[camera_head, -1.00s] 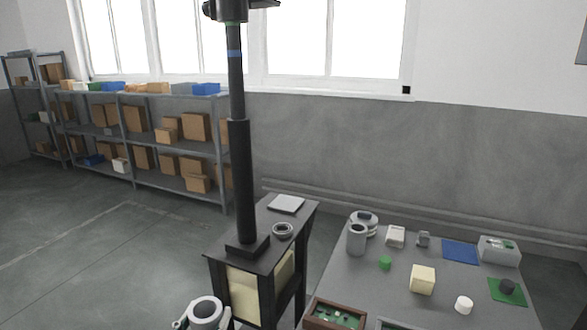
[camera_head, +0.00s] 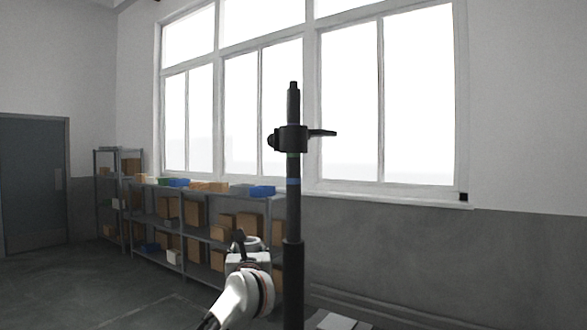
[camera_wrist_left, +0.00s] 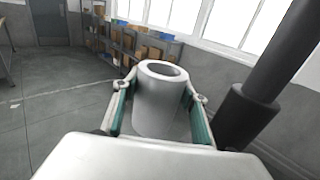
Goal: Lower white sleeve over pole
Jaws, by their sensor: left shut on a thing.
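The white sleeve (camera_wrist_left: 157,105) is a hollow cylinder, upright, held between the green-padded fingers of my left gripper (camera_wrist_left: 160,112). In the head view the sleeve (camera_head: 246,242) shows only its upper part above my left gripper (camera_head: 247,254). The dark pole (camera_head: 293,215) stands upright just right of the gripper, apart from the sleeve. In the left wrist view the pole (camera_wrist_left: 278,62) is at the right. The sleeve is beside it, near the height where the pole's thicker lower section begins. A clamp with a side handle (camera_head: 291,139) sits high on the pole. My right gripper is not in view.
Shelves with boxes (camera_head: 185,222) stand behind at the left, along the wall. Large windows (camera_head: 390,95) are behind the pole. The pole's clamp handle sticks out to the right. Space right of the pole looks free.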

